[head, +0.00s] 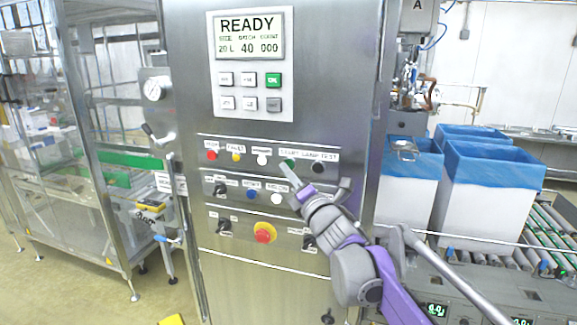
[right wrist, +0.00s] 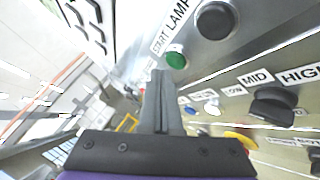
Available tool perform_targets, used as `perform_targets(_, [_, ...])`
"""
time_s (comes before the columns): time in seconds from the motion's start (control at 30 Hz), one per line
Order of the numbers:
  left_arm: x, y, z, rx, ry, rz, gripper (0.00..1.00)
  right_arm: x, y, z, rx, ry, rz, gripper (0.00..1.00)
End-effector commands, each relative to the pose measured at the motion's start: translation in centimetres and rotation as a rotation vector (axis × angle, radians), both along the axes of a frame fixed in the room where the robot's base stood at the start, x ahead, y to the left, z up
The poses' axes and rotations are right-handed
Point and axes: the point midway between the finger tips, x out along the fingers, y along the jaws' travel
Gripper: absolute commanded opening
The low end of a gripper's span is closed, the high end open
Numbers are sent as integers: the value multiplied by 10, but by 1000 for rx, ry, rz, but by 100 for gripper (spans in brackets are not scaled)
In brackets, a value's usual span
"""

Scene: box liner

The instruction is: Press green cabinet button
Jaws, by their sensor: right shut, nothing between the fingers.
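The steel cabinet (head: 345,110) stands upright in the middle of the head view. Its green button (head: 288,162) sits in the upper button row under the START label, partly hidden by my fingertips. It also shows in the right wrist view (right wrist: 176,59), just past my fingertips. My right gripper (head: 289,171) is shut and empty, its tips pointing up at the green button from just below. In the right wrist view the closed fingers (right wrist: 162,76) end close to the button; I cannot tell whether they touch it. My left gripper is not in view.
A black button (head: 318,167) is right of the green one, and a white button (head: 262,159) is left. A red-yellow emergency stop (head: 265,233) and black selector knobs sit below. Above is a keypad with a green key (head: 273,80). Blue-lined boxes (head: 490,165) stand on the right.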

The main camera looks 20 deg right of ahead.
Motion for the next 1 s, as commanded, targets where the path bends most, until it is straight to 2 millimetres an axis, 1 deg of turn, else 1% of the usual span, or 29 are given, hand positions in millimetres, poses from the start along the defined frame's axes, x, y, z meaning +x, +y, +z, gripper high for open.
perform_targets(0.17, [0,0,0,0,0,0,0,0,0,0,0,0,0,0])
perform_targets(0.43, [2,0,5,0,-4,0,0,7,-5,1,0,0,-1,0])
perform_targets(1.0, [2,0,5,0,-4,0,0,9,-6,0,0,0,0,0])
